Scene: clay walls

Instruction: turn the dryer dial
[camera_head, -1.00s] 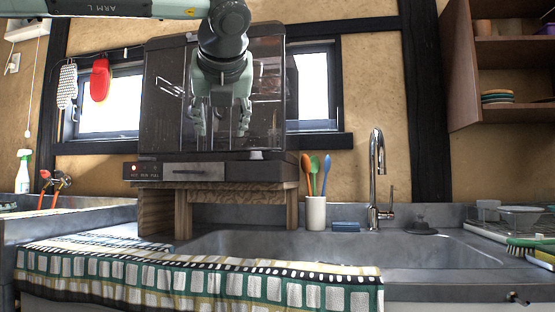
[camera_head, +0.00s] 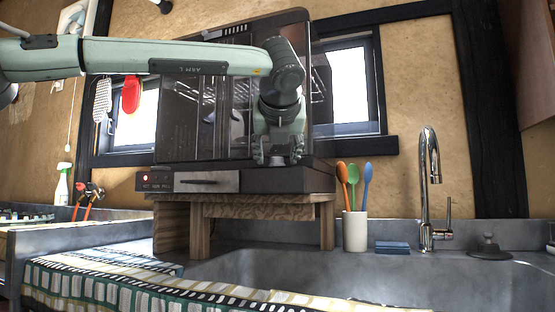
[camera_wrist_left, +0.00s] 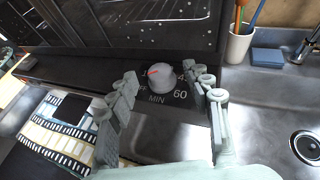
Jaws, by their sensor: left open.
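The dryer (camera_head: 200,120) is a dark, clear-fronted cabinet on a wooden stand, with a control strip along its base. Its dial (camera_wrist_left: 162,78) is a pale round knob with a red mark, beside printed "MIN" and "60" in the left wrist view. My right gripper is not in view.
A white cup with colored spoons (camera_head: 355,230), a blue sponge (camera_head: 392,247) and a chrome faucet (camera_head: 428,190) stand right of the dryer. A patterned cloth (camera_head: 130,285) lies over the counter's front. The sink is in front of the stand.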

